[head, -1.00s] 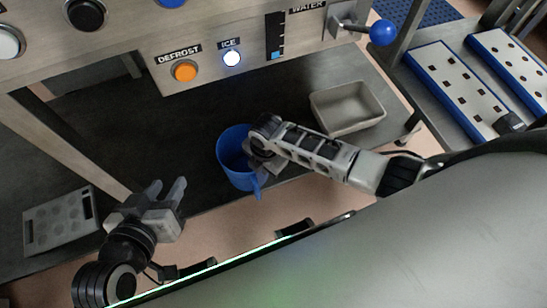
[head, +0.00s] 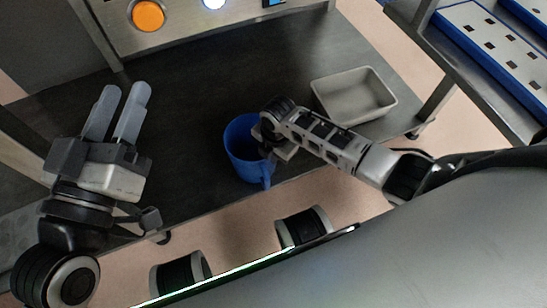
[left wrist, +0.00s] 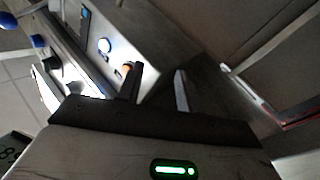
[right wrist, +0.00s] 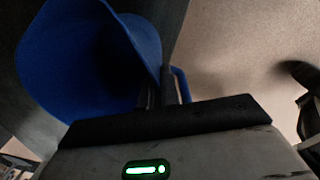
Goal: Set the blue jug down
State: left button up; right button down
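The blue jug (head: 238,160) is upright or nearly so at the front edge of the dark table, with its open mouth and handle visible. My right gripper (head: 272,145) is at its right side. In the right wrist view the fingers (right wrist: 160,92) are close together at the jug (right wrist: 60,60), by its handle, and seem shut on it. The exact contact is dark, and I cannot tell whether the jug's base touches the table. My left gripper (head: 120,98) is open and empty, left of the jug; its spread fingers also show in the left wrist view (left wrist: 157,88).
A grey tray (head: 322,90) stands on the table (head: 200,90) to the right of the jug. A panel with an orange button (head: 148,15) is at the back. Blue-edged white racks (head: 480,45) are at the far right. The table between left gripper and jug is clear.

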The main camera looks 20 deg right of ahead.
pick_arm(q)
jog(key=shift+r, duration=0.1)
pick_arm(e)
jog(key=shift+f, duration=0.1)
pick_arm(q)
jog(key=shift+r, duration=0.1)
pick_arm(e)
jog(key=c, duration=1.6)
grip_release()
